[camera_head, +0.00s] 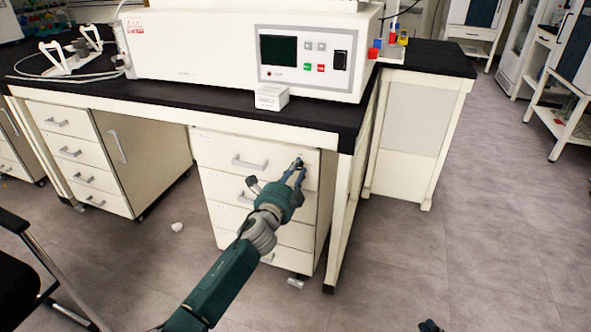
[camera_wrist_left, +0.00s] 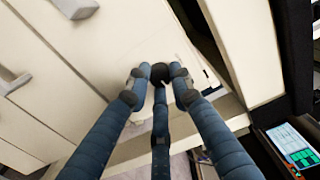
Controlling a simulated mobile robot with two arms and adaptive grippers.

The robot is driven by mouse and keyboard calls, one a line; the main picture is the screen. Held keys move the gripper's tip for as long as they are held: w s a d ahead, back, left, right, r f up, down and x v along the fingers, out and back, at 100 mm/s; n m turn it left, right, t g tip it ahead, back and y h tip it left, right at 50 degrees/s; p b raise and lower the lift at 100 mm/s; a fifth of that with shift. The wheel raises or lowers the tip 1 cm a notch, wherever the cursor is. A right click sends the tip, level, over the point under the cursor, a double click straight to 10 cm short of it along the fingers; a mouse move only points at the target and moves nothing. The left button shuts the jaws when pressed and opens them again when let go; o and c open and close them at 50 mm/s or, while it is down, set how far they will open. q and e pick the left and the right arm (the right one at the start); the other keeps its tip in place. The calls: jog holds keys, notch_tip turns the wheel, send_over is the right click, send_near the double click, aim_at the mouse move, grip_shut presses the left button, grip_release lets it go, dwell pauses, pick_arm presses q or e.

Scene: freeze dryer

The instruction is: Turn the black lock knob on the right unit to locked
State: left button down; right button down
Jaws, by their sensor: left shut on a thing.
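The right drawer unit (camera_head: 216,158) stands under the bench, white, with several drawers and grey handles. The black lock knob (camera_wrist_left: 160,71) is at the upper right of its top drawer front. My left gripper (camera_head: 299,165) reaches up to that corner. In the left wrist view the blue fingers of my left gripper (camera_wrist_left: 157,80) are closed around the knob, one on each side, with a third finger below. The knob's turn mark is not readable. A dark tip at the bottom edge of the head view looks like my right gripper (camera_head: 430,326), mostly cut off.
The black benchtop (camera_head: 190,103) overhangs the unit and carries a white freeze dryer (camera_head: 200,45). A bench leg (camera_head: 352,205) stands close right of the unit. Another drawer unit (camera_head: 75,150) is at left. A black chair (camera_head: 15,260) is at lower left. Floor at right is clear.

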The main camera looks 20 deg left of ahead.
pick_arm(q)
jog(key=shift+d+m, duration=0.15)
jog(key=shift+m, duration=0.65)
pick_arm(e)
jog(key=shift+s+d+f, duration=0.15)
jog(key=shift+s+f, duration=0.15)
jog(key=shift+f, duration=0.15)
pick_arm(q)
jog(key=c, duration=1.5)
grip_release()
jog(key=shift+c, duration=0.2)
pick_arm(e)
jog(key=shift+d, duration=0.1)
pick_arm(q)
jog(key=shift+s, duration=0.15)
pick_arm(e)
jog(key=shift+s, duration=0.1)
pick_arm(q)
jog(key=shift+s+f, duration=0.1)
jog(key=shift+s, duration=0.25)
jog(key=s, duration=1.1)
jog(key=shift+a, duration=0.2)
